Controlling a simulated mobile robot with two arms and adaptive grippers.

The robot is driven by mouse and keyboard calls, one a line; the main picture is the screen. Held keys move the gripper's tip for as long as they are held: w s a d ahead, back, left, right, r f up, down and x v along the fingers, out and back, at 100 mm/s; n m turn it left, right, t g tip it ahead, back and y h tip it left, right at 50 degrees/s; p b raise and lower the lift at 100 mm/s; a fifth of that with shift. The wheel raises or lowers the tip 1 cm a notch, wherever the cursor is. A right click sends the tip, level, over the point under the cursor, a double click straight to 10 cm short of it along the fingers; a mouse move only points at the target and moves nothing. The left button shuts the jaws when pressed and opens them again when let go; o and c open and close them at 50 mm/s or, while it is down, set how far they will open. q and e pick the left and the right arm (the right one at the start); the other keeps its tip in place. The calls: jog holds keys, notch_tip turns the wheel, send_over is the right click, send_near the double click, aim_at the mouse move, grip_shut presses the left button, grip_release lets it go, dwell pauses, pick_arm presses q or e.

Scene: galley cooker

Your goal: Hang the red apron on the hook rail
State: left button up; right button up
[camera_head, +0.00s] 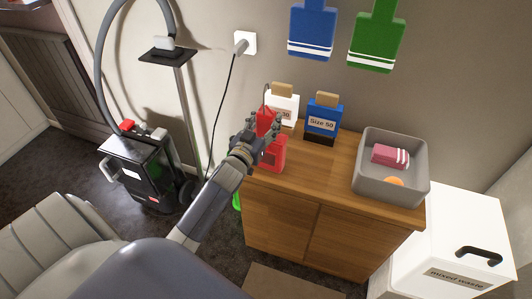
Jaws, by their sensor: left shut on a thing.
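The red apron (273,153) is in the head view, just left of the middle, at the left end of the wooden cabinet. My left gripper (265,124) is shut on it, and red shows both above and below the fingers. I cannot tell whether the apron touches the cabinet. A blue apron (312,30) and a green apron (376,42) hang on the wall at the top, with a gap between them. Their upper ends are cut off, and the hook rail is out of view. My right gripper is not in view.
The wooden cabinet (285,222) carries "Size 50" blue packaging (322,118), a white-and-blue package (283,107) and a grey bin (365,190) with a pink striped cloth (389,156). A white waste box (455,235) stands right. A black machine (140,172) with a hose stands left.

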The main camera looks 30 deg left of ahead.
aim_at(262, 117)
pick_arm(q)
jog(key=shift+r, duration=0.45)
jog(key=r, duration=0.2)
jog(key=shift+s+r, duration=0.3)
jog(key=shift+s, duration=0.1)
jog(key=s, duration=0.5)
jog(key=s+r, duration=0.1)
jog(key=s, duration=0.4)
jog(key=s+b, duration=0.1)
jog(key=s, duration=0.4)
jog(key=shift+s+r, duration=0.15)
jog(key=shift+r, duration=0.15)
